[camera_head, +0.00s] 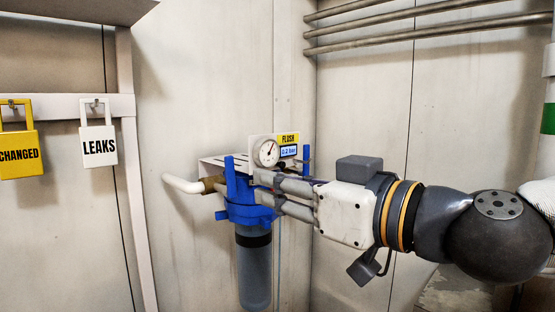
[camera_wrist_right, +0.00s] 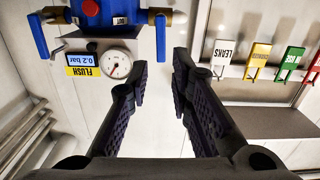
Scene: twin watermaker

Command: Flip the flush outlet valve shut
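The flush filter has a blue head (camera_head: 250,208) on the wall, also in the upside-down right wrist view (camera_wrist_right: 100,12). A label reading OUT (camera_wrist_right: 118,20) sits beside one blue lever (camera_wrist_right: 160,38). That lever seems to be the upright one at the left in the head view (camera_head: 230,177), standing across the pipe. The other blue lever (camera_wrist_right: 38,35) also shows at the right in the head view (camera_head: 306,155). My right gripper (camera_head: 262,190) is in front of the filter. Its fingers (camera_wrist_right: 160,80) are apart and empty, below the OUT lever in the wrist view. My left gripper is not visible.
A round gauge (camera_head: 266,152) and a FLUSH display (camera_head: 288,146) reading 0.2 bar sit above the filter. A white pipe (camera_head: 182,184) leaves at left. LEAKS (camera_head: 99,146) and CHANGED (camera_head: 18,153) tags hang on a rail. Grey pipes (camera_head: 420,30) run above.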

